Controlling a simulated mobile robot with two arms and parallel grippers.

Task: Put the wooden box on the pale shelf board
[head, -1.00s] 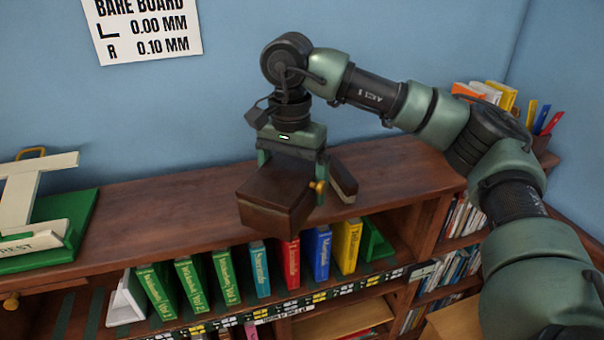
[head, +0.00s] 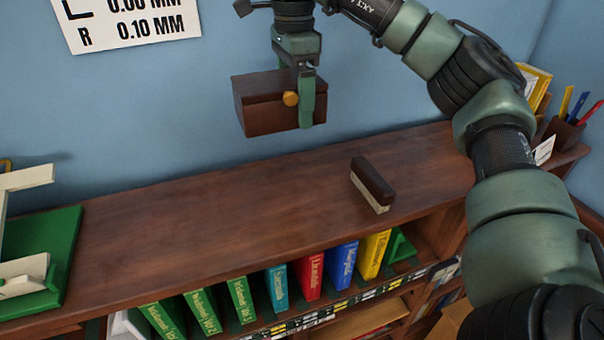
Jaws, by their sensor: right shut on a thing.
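The wooden box (head: 262,112) is dark brown with a brass knob on its side. It hangs in the air above the bookcase top, against the blue wall. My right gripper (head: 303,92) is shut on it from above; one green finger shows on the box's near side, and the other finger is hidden. A paler tan board (head: 352,319) shows low inside the bookcase, partly cut off by the frame; I cannot tell whether it is the pale shelf board. My left gripper is not in view.
The dark bookcase top (head: 215,210) is mostly clear. A brush (head: 372,185) lies at its right, and a green base (head: 60,245) with a cream stand is at left. Several coloured books (head: 310,275) stand on the shelf below. A pen cup (head: 562,135) is far right.

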